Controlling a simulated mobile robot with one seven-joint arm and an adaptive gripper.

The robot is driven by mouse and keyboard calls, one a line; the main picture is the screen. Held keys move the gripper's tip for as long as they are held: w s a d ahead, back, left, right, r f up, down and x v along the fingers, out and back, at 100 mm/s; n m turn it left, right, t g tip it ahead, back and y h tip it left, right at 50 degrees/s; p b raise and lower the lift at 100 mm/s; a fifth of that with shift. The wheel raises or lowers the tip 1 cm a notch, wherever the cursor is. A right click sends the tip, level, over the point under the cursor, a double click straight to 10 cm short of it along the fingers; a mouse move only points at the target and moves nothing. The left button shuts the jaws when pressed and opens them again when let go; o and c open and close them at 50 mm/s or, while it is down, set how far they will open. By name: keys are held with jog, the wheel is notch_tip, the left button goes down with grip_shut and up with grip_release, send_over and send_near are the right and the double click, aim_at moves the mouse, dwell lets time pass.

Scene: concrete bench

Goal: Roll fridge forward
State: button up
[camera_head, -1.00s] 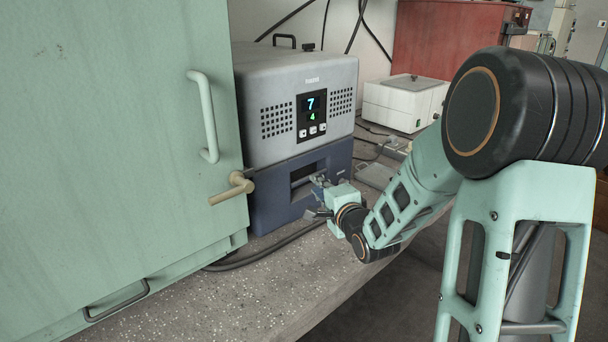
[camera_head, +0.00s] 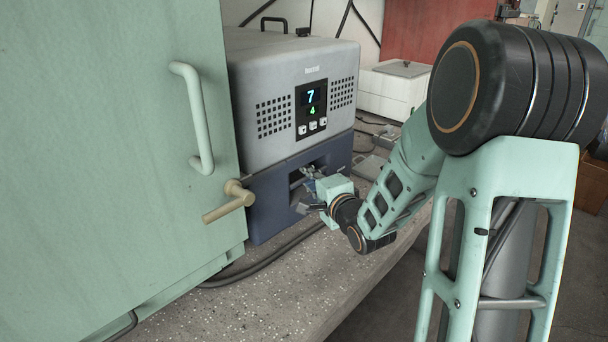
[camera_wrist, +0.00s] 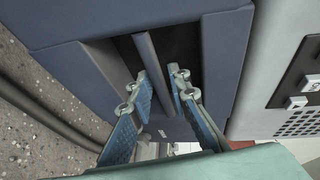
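The unit that looks like the fridge (camera_head: 285,95) is a grey box with vents and a display reading 7 and 4, on a dark blue base (camera_head: 268,205). It stands on the speckled concrete bench. A bar (camera_wrist: 153,62) crosses a dark recess in the base. My gripper (camera_head: 308,180) is at this recess. In the wrist view, my gripper (camera_wrist: 160,78) has its two fingers apart, one on each side of the bar. I cannot tell whether either finger touches it.
A green cabinet (camera_head: 110,140) with a pale handle (camera_head: 193,118) and a protruding lever (camera_head: 230,203) stands close on the left. A black cable (camera_head: 262,262) lies along the bench (camera_head: 250,300). A white box (camera_head: 395,90) stands behind right. The bench's front edge is bare.

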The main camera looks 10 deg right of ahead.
dwell(0.3)
grip_shut()
jog(key=shift+f, duration=0.15)
dwell(0.4)
